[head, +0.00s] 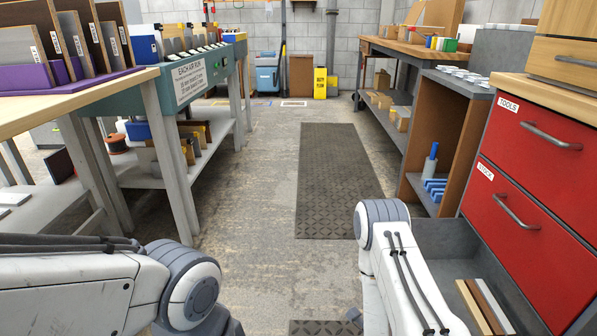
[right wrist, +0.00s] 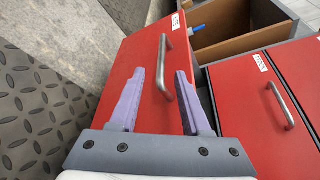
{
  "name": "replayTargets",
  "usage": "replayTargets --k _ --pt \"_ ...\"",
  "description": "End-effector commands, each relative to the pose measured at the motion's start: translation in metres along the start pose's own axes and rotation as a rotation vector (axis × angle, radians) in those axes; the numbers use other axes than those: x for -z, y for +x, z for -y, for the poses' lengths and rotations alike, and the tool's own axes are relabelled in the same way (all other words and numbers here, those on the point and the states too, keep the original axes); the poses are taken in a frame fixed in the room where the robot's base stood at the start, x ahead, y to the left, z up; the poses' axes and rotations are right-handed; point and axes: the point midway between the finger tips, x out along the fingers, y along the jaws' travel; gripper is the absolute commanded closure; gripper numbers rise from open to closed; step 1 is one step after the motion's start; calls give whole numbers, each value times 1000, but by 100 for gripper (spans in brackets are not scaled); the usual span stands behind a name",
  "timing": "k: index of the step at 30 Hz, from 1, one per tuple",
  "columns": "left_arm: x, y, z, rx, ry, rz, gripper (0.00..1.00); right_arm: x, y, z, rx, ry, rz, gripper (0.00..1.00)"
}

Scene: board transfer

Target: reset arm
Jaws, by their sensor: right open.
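My right gripper (right wrist: 172,56) shows in the right wrist view with its two purple fingers apart. It faces a red drawer front (right wrist: 125,62) with a metal handle (right wrist: 167,75). The handle appears close to the fingertips; I cannot tell whether it lies between them. This drawer front stands out from the rest of the red cabinet (right wrist: 275,135). In the head view my right arm (head: 385,245) reaches down at the lower right, beside an open grey drawer (head: 440,240) with several boards (head: 483,305). My left arm (head: 90,290) lies across the lower left. Its gripper is out of frame.
The red cabinet's TOOLS drawer (head: 545,115) and STOCK drawer (head: 525,235) are shut in the head view. A wooden workbench (head: 105,100) with upright boards stands at the left. The aisle with a dark floor mat (head: 338,180) is clear.

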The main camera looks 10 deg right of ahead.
Motion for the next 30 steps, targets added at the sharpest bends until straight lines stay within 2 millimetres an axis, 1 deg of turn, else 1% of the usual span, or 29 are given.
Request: replayTargets --k 2,4,5,6,8,9,11,12,14,15,17,18,20,21,23,24,25,27,30 --pt "0 -4 0 0 0 0 50 -16 3 2 -32 -41 6 53" --pt "0 -8 -1 0 0 0 50 -37 6 0 -91 -118 11 53" --pt "0 -10 -1 0 0 0 50 -49 7 -1 -125 -161 16 53" --pt "1 -13 -1 0 0 0 50 -66 6 -4 -177 -230 28 53" --pt "1 -17 -1 0 0 0 50 -95 1 -8 -264 -348 58 53" --pt "1 -20 -1 0 0 0 50 -113 -6 -11 -326 -432 86 53" --pt "1 -24 -2 0 0 0 50 -141 -20 -16 -415 -565 139 53" --pt "1 -26 -2 0 0 0 50 -158 -32 -18 -472 -656 183 53" --pt "2 -30 -2 0 0 0 50 -183 -54 -20 -553 -797 259 53" --pt "2 -33 -2 0 0 0 50 -198 -70 -21 -604 -893 319 53" --pt "2 -37 -3 0 0 0 50 -218 -98 -20 -674 -1041 417 53" --pt "2 -40 -3 0 0 0 50 -229 -119 -18 -716 -1142 490 53" --pt "2 -44 -3 0 0 0 50 -243 -151 -13 -771 -1294 608 53" --pt "2 -47 -3 0 0 0 50 -250 -174 -8 -803 -1398 694 53" --pt "3 -51 -4 0 0 0 50 -257 -209 1 -842 -1552 829 53" --pt "3 -53 -4 0 0 0 50 -259 -232 9 -860 -1654 923 53" --pt "3 -55 -4 0 0 0 50 -260 -249 15 -871 -1728 994 53" --pt "3 -59 -4 0 0 0 50 -256 -283 30 -888 -1883 1150 53" --pt "3 -63 -4 0 0 0 50 -246 -324 52 -892 -2070 1355 53"
